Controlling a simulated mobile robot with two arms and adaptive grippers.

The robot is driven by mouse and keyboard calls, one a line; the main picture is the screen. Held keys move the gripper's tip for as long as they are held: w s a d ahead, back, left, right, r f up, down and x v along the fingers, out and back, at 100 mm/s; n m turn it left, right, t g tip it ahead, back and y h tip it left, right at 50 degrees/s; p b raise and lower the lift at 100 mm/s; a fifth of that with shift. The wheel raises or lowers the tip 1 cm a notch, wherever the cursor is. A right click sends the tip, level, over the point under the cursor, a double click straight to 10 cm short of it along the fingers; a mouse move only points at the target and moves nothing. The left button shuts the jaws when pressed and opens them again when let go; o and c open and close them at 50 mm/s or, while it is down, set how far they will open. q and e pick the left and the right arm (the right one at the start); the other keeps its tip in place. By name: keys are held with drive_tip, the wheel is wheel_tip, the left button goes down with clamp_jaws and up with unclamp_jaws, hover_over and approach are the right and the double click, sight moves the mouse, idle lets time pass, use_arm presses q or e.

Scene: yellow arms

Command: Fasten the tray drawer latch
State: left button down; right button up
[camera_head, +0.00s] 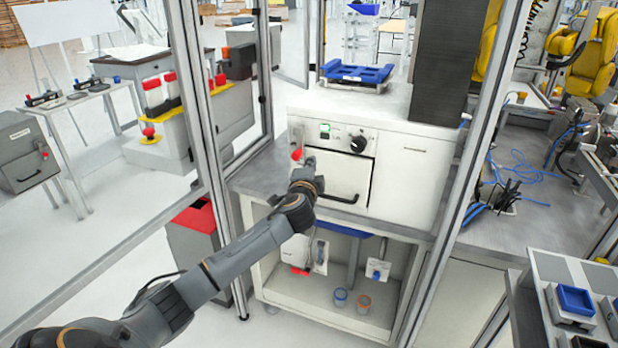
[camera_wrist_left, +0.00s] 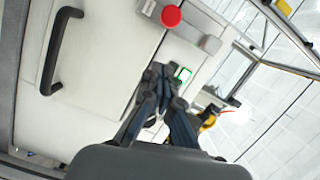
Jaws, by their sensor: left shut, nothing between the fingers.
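The tray drawer (camera_head: 338,178) is a white front panel with a black handle, set in a white machine. Its handle (camera_wrist_left: 60,50) shows at the left in the left wrist view. The latch is a grey metal bar (camera_wrist_left: 209,42) with a red knob (camera_head: 297,153), at the drawer's upper left corner; the knob also shows in the left wrist view (camera_wrist_left: 171,16). My left gripper (camera_head: 309,162) is shut and empty, close to the latch and in front of the drawer's left edge. Its fingers (camera_wrist_left: 162,78) appear apart from the red knob. My right gripper is out of view.
A green-lit switch (camera_head: 325,130) and a black dial (camera_head: 358,144) sit above the drawer. A blue tray (camera_head: 357,73) rests on top of the machine. Metal frame posts (camera_head: 200,110) stand left and right of it.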

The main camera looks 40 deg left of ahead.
use_arm(q)
drive_tip(key=b+v, duration=0.1)
drive_tip(key=v, duration=0.5)
drive_tip(key=shift+d+r, duration=0.2)
drive_tip(key=shift+d, duration=0.2)
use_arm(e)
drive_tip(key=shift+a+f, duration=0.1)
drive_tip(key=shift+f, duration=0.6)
use_arm(q)
drive_tip(key=shift+s, duration=0.1)
